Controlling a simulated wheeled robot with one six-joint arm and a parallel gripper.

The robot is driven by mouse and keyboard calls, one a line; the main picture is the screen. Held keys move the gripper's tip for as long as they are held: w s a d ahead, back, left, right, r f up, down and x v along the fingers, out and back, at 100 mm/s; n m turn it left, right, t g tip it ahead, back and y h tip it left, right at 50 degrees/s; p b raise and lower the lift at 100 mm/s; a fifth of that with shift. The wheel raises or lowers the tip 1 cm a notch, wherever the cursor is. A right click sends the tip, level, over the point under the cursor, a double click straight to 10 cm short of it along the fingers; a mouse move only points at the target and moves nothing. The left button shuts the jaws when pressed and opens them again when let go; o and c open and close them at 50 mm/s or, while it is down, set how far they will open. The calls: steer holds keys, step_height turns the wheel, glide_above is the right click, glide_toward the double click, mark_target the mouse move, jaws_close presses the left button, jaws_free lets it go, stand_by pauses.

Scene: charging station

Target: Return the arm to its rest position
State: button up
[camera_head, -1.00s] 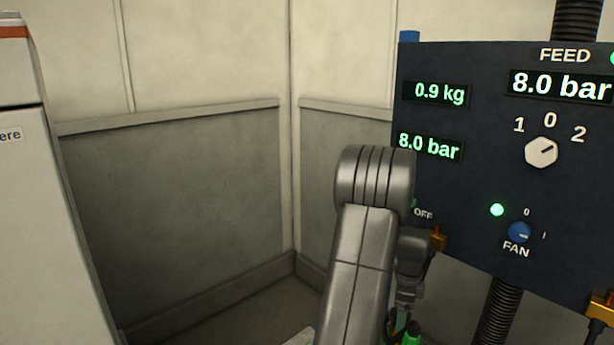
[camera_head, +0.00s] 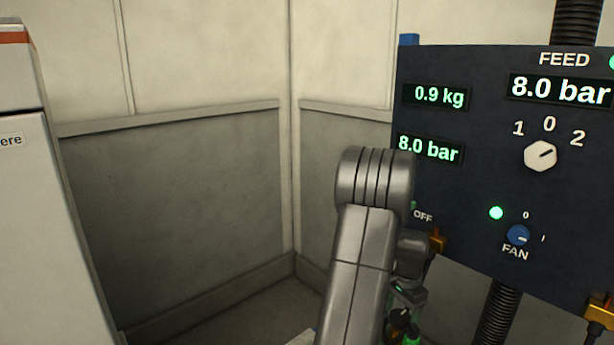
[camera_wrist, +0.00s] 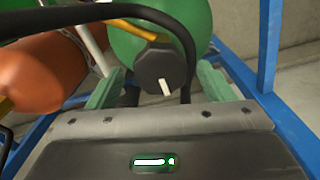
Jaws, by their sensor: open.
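My gripper (camera_wrist: 161,70) is open in the wrist view, with a green finger at each side and nothing held between them. A dark round knob (camera_wrist: 161,72) with a white pointer shows between the fingers, in front of a green cylinder (camera_wrist: 135,38). I cannot tell the exact gap to the knob. In the head view my arm is bent, its grey links standing in front of the panel's left edge. There my wrist is partly hidden behind the arm, low in the picture, close to a small dark knob and a green thing.
A dark control panel (camera_head: 470,185) on the right reads 0.9 kg and 8.0 bar, with a white selector (camera_head: 540,156) and a blue FAN knob (camera_head: 518,235). A white cabinet (camera_head: 45,220) stands left. An orange cylinder (camera_wrist: 50,70), a black hose and blue frame bars (camera_wrist: 268,45) crowd the gripper.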

steer(key=n, duration=0.5)
steer(key=shift+n+p, duration=0.3)
steer(key=shift+p, duration=0.05)
steer(key=shift+a+r, duration=0.1)
